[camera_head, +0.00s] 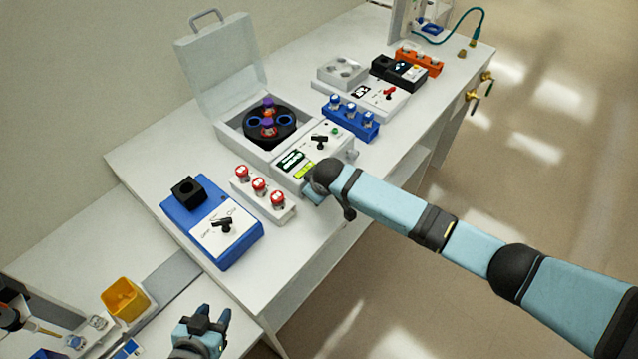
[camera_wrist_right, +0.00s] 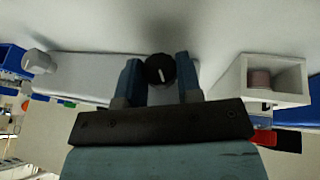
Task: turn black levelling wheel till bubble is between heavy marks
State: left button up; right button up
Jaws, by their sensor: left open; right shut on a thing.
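The black levelling wheel (camera_wrist_right: 160,70) shows in the right wrist view, with a pale line on its face. It sits between the two blue fingers of my right gripper (camera_wrist_right: 157,82), which is shut on it. In the head view my right gripper (camera_head: 316,190) is at the front edge of the white centrifuge (camera_head: 335,158) and hides the wheel. A yellow-green vial (camera_head: 303,171) lies on the centrifuge's front panel, close to that gripper. Its bubble and marks are too small to make out. My left gripper (camera_head: 208,322) is open and empty at the lower edge.
A rack with red-capped tubes (camera_head: 260,188) stands close beside the centrifuge. A blue device (camera_head: 205,240) with a black block is left of it. The clear lid (camera_head: 222,65) stands open. A blue rack (camera_head: 350,122) stands behind, and a yellow cup (camera_head: 124,298) at lower left.

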jog(key=shift+a+t+h, duration=0.1)
jog(key=shift+t+h, duration=0.2)
jog(key=shift+t, duration=0.1)
dwell(0.3)
jog(key=o, duration=0.9)
jog(key=shift+o, duration=0.2)
jog(key=a+v, duration=0.1)
jog(key=v, duration=1.2)
jog(key=shift+s+d+r+b, duration=0.3)
jog(key=shift+s+d, duration=0.05)
jog(key=shift+s, duration=0.05)
